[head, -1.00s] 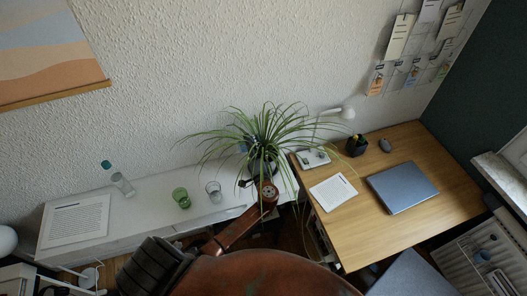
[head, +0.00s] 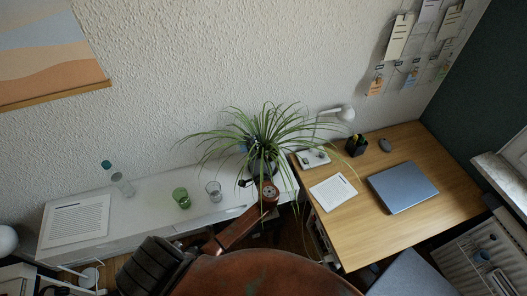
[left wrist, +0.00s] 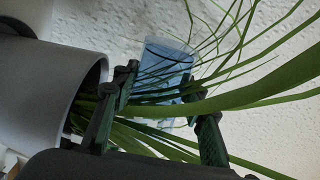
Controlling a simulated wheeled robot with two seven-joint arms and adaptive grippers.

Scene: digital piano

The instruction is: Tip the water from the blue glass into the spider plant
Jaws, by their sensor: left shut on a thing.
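The blue glass (left wrist: 168,62) shows in the left wrist view between the fingers of my left gripper (left wrist: 160,82), which is shut on it. Long green leaves cross in front of the glass. It lies across the pot's axis, so it looks tipped well over; water in it cannot be made out. The spider plant (head: 266,130) stands at the right end of the white cabinet in the head view. Its pale pot (left wrist: 50,85) fills the left of the left wrist view, close beside the gripper. In the head view, leaves mostly hide the glass and fingers. My right gripper is not in view.
A green glass (head: 181,198), a clear glass (head: 214,191), a bottle (head: 118,180) and a printed sheet (head: 76,221) are on the white cabinet (head: 150,205). A wooden desk (head: 350,235) with a laptop (head: 402,187) stands to the right. The textured wall is close behind the plant.

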